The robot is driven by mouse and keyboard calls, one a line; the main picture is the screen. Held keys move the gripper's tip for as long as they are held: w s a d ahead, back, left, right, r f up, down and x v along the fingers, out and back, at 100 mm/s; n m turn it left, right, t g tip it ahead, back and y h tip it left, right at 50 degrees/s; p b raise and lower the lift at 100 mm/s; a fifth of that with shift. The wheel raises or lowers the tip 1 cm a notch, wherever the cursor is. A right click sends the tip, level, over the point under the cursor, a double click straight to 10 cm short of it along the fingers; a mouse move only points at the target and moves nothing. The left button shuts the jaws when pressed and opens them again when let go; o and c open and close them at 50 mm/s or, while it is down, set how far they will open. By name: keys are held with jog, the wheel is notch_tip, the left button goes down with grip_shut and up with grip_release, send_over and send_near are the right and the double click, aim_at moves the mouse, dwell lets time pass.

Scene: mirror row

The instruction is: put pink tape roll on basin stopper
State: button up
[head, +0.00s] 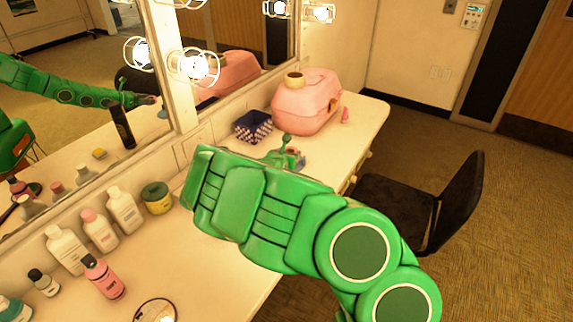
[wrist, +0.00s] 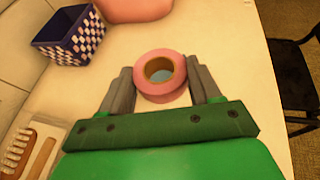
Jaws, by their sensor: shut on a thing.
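The pink tape roll (wrist: 161,92) is between the two fingers of my gripper (wrist: 162,86) in the wrist view, and both fingers press on its sides. It lies flat, with its brown core facing the camera. A grey-blue surface shows through its hole; I cannot tell whether this is the basin stopper. I see no other part of a stopper. I cannot tell whether the roll is touching the surface under it. In the head view, my green arm hides most of the gripper, which is over the counter's far part.
A blue checkered box (wrist: 70,38) stands left of the roll, and a pink case (head: 305,103) stands behind it. A brush (wrist: 18,150) lies at the lower left. Several bottles (head: 100,232) line the mirror side. A black chair (head: 440,205) stands off the counter's right edge.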

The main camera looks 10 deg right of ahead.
jog(key=shift+w+f, duration=0.6)
jog(key=shift+f, duration=0.25)
jog(key=shift+w+d+f, duration=0.1)
jog(key=shift+w+f, duration=1.2)
jog(key=shift+f, duration=1.75)
jog(key=shift+f, duration=0.1)
jog(key=o, duration=1)
jog(key=shift+o, duration=0.2)
jog(key=shift+v, duration=5.95)
